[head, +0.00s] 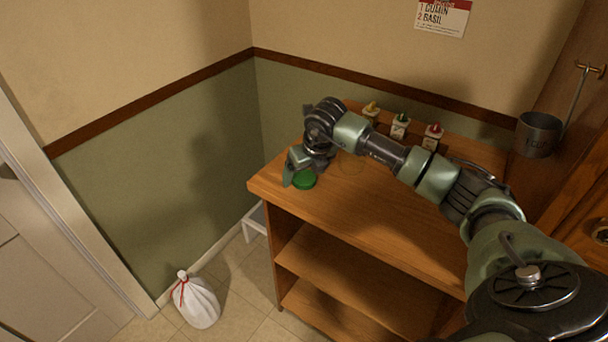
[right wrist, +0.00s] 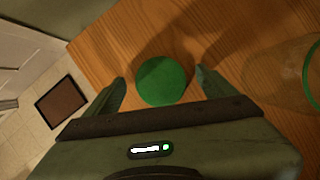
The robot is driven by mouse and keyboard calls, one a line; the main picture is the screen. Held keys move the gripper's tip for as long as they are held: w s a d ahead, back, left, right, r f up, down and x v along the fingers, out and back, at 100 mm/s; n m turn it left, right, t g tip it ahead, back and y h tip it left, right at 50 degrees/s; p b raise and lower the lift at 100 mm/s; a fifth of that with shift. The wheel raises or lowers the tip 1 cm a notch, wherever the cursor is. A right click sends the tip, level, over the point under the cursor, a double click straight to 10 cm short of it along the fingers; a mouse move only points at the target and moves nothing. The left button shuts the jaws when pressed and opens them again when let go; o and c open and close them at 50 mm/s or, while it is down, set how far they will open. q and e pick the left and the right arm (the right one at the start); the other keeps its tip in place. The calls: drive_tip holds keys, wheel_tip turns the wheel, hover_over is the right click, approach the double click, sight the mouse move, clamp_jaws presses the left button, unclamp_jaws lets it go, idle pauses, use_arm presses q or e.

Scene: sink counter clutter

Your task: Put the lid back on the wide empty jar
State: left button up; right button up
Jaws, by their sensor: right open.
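A round green lid (head: 304,180) lies flat on the wooden counter near its left front corner. My right gripper (head: 300,172) is just above it, pointing down. In the right wrist view, the lid (right wrist: 162,81) shows between the two spread fingers of the gripper (right wrist: 160,78), with a gap on each side. The gripper is open and holds nothing. A clear glass jar (right wrist: 272,76) with a green ring stands to the right of the lid in that view. In the head view the jar (head: 351,164) is only a faint outline beside the gripper. My left gripper is out of view.
Three small containers with yellow, green and red tops (head: 370,112) (head: 400,125) (head: 432,137) stand along the back of the counter (head: 375,215). A metal pot (head: 538,134) hangs at right. A white bag (head: 196,300) sits on the floor. The counter's front middle is clear.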

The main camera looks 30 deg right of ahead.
sight(305, 178)
drive_tip(key=shift+f, duration=0.15)
drive_tip(key=c, duration=1.4)
drive_tip(key=shift+w+r, duration=0.1)
drive_tip(key=shift+r, duration=0.7)
wheel_tip(305, 178, up, 18)
drive_tip(key=b, duration=0.3)
drive_tip(key=shift+r, duration=0.25)
